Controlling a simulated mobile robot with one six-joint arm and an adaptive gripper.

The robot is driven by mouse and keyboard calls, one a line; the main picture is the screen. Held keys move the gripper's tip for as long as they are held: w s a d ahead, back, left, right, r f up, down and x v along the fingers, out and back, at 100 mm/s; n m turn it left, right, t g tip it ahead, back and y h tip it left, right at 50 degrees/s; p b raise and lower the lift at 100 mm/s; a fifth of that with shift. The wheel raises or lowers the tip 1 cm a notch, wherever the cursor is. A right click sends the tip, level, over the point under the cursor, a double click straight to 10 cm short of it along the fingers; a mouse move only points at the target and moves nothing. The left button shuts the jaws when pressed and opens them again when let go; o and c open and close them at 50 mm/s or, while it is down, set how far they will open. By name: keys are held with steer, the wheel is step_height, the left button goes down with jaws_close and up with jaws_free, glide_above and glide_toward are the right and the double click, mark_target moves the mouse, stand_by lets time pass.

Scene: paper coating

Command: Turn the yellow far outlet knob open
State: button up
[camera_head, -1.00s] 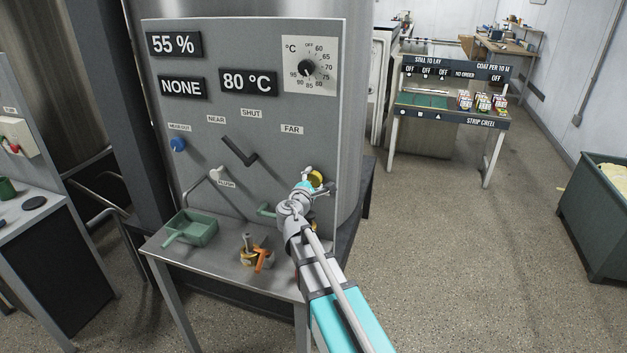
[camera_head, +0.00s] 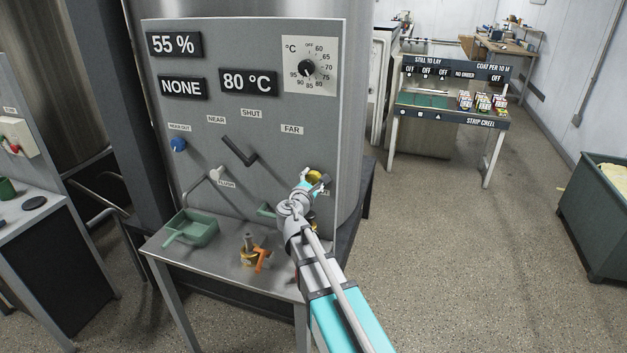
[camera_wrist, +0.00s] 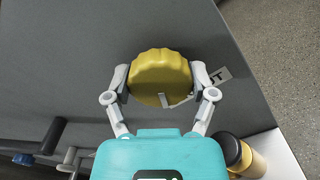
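The yellow far outlet knob (camera_head: 315,175) is on the lower right of the grey panel. In the wrist view the knob (camera_wrist: 158,75) is a round, ribbed yellow disc with a small pale mark at its lower edge. My gripper (camera_head: 316,181) is at the knob, and its two fingers in the wrist view (camera_wrist: 160,82) lie against the left and right sides of the rim, closed around it. A white label (camera_wrist: 217,75) beside the knob is partly hidden by the right finger. The gripper covers part of the knob in the head view.
A black lever (camera_head: 239,152) sits between the NEAR and FAR labels, under SHUT. A blue knob (camera_head: 178,145) is at the panel's left. A green tray (camera_head: 199,232) and a brass-and-orange fitting (camera_head: 252,254) are on the metal shelf below.

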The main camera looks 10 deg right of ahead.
steer(key=o, duration=0.3)
steer(key=shift+w, duration=0.1)
steer(key=shift+o, duration=0.2)
steer(key=shift+s, duration=0.2)
steer(key=v, duration=1.1)
steer(key=shift+s+a, duration=0.3)
steer(key=shift+d+f, duration=0.1)
steer(key=shift+d, duration=0.05)
